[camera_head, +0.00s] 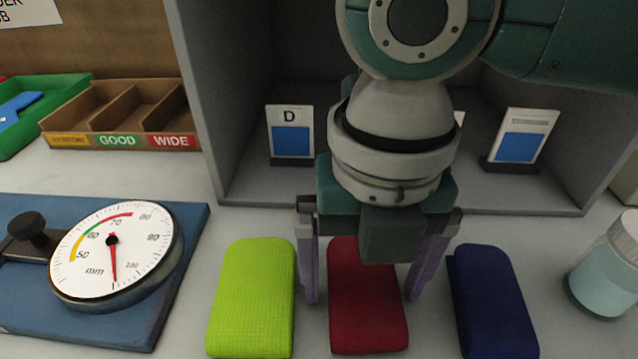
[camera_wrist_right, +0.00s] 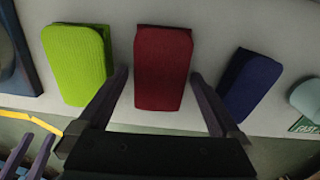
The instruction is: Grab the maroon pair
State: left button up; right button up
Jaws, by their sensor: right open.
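The maroon pair (camera_head: 366,325) is a folded, rounded block lying flat on the grey table between a lime pair (camera_head: 252,300) and a navy pair (camera_head: 492,305). My right gripper (camera_head: 362,298) is open above the maroon pair, with one purple finger on each side of it. In the right wrist view the maroon pair (camera_wrist_right: 162,70) lies between and beyond the open fingertips (camera_wrist_right: 158,77); whether the fingers touch it cannot be told. My right wrist hides its far part in the head view. Purple finger-like bars, perhaps my left gripper (camera_wrist_right: 30,155), show at the lower left of the wrist view.
A round dial gauge (camera_head: 112,255) on a blue board (camera_head: 165,325) lies at left. A wooden divided tray (camera_head: 120,118) and a green tray (camera_head: 70,90) are behind it. A grey cubby (camera_head: 205,100) with cards stands at the back. A jar (camera_head: 605,270) is at right.

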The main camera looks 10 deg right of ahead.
jog(key=shift+f, duration=0.15)
jog(key=c, duration=1.3)
jog(key=shift+o, duration=0.2)
